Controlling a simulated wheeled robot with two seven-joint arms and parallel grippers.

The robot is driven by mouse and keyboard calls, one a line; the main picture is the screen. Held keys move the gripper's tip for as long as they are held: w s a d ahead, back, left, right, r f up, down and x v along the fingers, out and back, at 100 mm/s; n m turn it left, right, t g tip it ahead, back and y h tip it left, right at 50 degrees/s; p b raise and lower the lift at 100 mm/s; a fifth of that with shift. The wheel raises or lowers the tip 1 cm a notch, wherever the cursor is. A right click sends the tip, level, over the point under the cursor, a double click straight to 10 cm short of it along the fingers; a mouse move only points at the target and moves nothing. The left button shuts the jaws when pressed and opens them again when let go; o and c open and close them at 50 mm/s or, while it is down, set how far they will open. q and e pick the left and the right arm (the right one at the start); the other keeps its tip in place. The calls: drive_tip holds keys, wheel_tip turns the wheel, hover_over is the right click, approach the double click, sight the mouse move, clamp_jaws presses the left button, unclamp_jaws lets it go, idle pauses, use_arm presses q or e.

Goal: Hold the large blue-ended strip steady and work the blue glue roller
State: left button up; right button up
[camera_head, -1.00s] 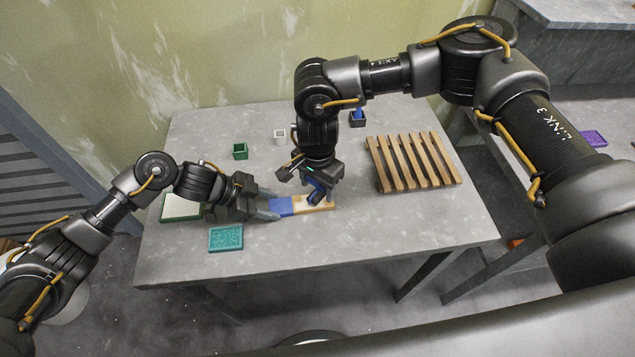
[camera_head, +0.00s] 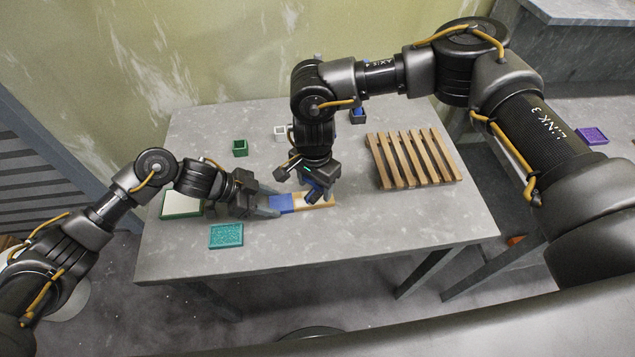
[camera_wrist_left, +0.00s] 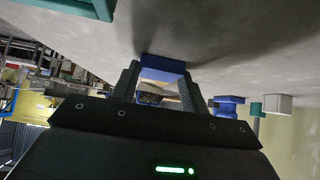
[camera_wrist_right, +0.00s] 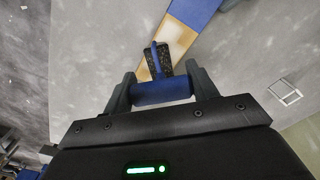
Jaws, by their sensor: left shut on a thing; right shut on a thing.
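The large blue-ended strip (camera_head: 281,204) lies flat on the grey table, with a blue end and a pale wooden part. My left gripper (camera_head: 272,203) is shut on its blue end, which also shows in the left wrist view (camera_wrist_left: 163,63). My right gripper (camera_head: 316,186) is shut on the blue handle of the glue roller (camera_wrist_right: 162,92) above the strip. The roller's dark head (camera_wrist_right: 154,64) is over the wooden part in the right wrist view; I cannot tell whether it touches. The strip's wooden part (camera_wrist_right: 176,45) is partly hidden by the roller.
A slatted wooden rack (camera_head: 412,160) stands to the right. A teal pad (camera_head: 226,236) lies at front left, and a green-edged white tray (camera_head: 181,205) is partly behind my left arm. The front right table is clear.

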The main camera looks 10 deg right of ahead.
drive_tip(key=shift+a, duration=1)
drive_tip(key=shift+d+f, duration=0.1)
drive_tip(key=shift+d, duration=0.05)
drive_tip(key=shift+d+f, duration=0.1)
drive_tip(key=shift+d, duration=1.2)
drive_tip(key=shift+a, duration=0.15)
drive_tip(key=shift+a, duration=1.25)
drive_tip(key=shift+d, duration=0.2)
drive_tip(key=shift+d, duration=1.15)
